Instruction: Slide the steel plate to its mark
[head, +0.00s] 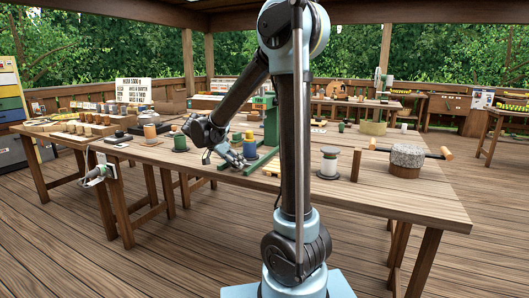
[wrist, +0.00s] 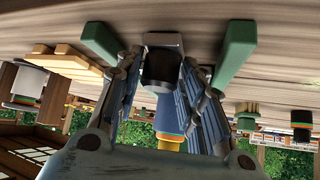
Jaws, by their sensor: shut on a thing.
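My gripper (head: 226,158) is low over the long wooden table (head: 420,197), just left of a green stand (head: 270,128). In the wrist view, which is upside down, its two ribbed fingers (wrist: 163,92) are closed in on a grey piece with a dark face (wrist: 163,66). This looks like the steel plate, near the table top between two green feet of the stand (wrist: 236,45). A blue-grey cylinder with coloured bands (wrist: 170,122) shows behind it, partly hidden by the fingers. The plate cannot be made out in the head view, and I cannot see its mark.
A grey-white spool (head: 329,162) and a round stone-like block (head: 406,160) with a mallet-like handle stand to the right. A small wooden pallet (wrist: 62,62) is beside the stand. Pots and small blocks crowd the table's left. The right front of the table is clear.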

